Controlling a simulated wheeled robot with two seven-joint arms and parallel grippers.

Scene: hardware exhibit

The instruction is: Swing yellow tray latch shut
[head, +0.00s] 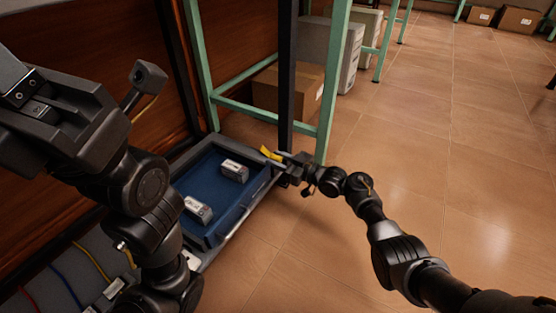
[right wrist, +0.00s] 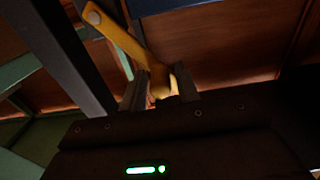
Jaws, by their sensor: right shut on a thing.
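The yellow latch (head: 268,153) is at the far right corner of the blue-lined tray (head: 208,222), which holds two grey-white blocks. My right gripper (head: 283,160) is at this corner, shut on the latch. In the right wrist view, the latch (right wrist: 127,38) is a yellow bar slanting up to the left, with a pale round end. Its lower end is between the fingertips of my right gripper (right wrist: 160,90). My left arm is folded at the left of the head view, away from the latch; its fingertips cannot be made out.
A dark upright post (head: 287,75) and a green frame leg (head: 333,85) stand close behind the latch. A cardboard box (head: 285,90) is beyond them. Cables and small parts lie at lower left. The tiled floor (head: 440,150) at right is clear.

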